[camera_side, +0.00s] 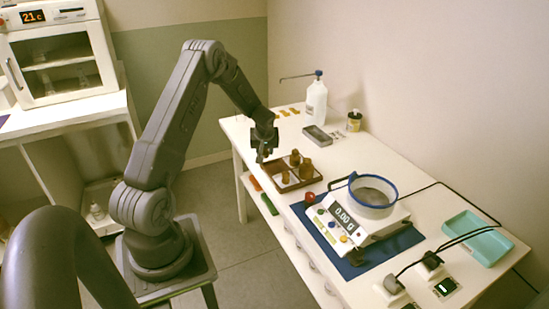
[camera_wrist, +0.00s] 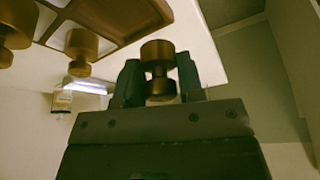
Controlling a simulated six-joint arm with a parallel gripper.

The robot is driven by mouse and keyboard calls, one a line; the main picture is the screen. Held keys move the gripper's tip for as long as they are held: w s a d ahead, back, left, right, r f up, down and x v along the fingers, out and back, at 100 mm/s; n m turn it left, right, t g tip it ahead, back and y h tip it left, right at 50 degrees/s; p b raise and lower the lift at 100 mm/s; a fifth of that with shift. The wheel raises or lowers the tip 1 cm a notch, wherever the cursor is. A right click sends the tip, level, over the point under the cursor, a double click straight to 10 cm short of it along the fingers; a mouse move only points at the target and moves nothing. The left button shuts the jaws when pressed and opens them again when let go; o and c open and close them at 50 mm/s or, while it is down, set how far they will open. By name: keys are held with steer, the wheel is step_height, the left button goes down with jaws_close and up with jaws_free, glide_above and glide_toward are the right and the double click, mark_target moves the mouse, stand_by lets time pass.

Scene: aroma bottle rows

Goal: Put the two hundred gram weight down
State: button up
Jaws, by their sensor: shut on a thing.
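My gripper (camera_side: 262,156) is over the left end of the brown weight tray (camera_side: 312,181) in the side view. In the wrist view my gripper (camera_wrist: 160,82) is shut on a brass knobbed weight (camera_wrist: 158,51), held by its narrow neck between the two dark fingers. No mark on it can be read. Other brass weights (camera_side: 305,168) stand in the tray, and they show at the upper left of the wrist view (camera_wrist: 82,45) beside the tray's dividers (camera_wrist: 112,17). Whether the held weight touches the tray cannot be told.
A balance (camera_side: 340,222) reading 0.00 with a blue-rimmed pan (camera_side: 372,190) stands on a blue mat (camera_side: 352,268). A red knob-like object (camera_side: 310,198) lies close to tray and balance. A white bottle (camera_side: 316,103) and grey box (camera_side: 315,138) stand behind; a teal tray (camera_side: 477,238) is at right.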

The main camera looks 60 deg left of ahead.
steer(key=s+a+r, duration=0.3)
steer(key=s+r, duration=0.2)
steer(key=s, duration=0.2)
steer(key=w+d+r+m+t+h, duration=0.1)
steer(key=w+d+r+m, duration=0.15)
steer(key=w+d, duration=0.55)
steer(key=w+d+r+m+t, duration=0.15)
steer(key=w+d+m, duration=0.3)
steer(key=d, duration=0.65)
steer(key=w+d+r+m+h, duration=0.1)
steer(key=w+d+r+m, duration=0.15)
steer(key=w+d, duration=0.55)
glide_above(372, 197)
steer(key=s, duration=0.1)
steer(key=f, duration=0.6)
steer(key=shift+s+d, duration=0.1)
steer(key=shift+s, duration=0.1)
steer(key=shift+w+d+f, duration=0.15)
steer(key=shift+d+f, duration=0.1)
steer(key=shift+f, duration=1.95)
steer(key=shift+f, duration=0.15)
steer(key=o, duration=0.8)
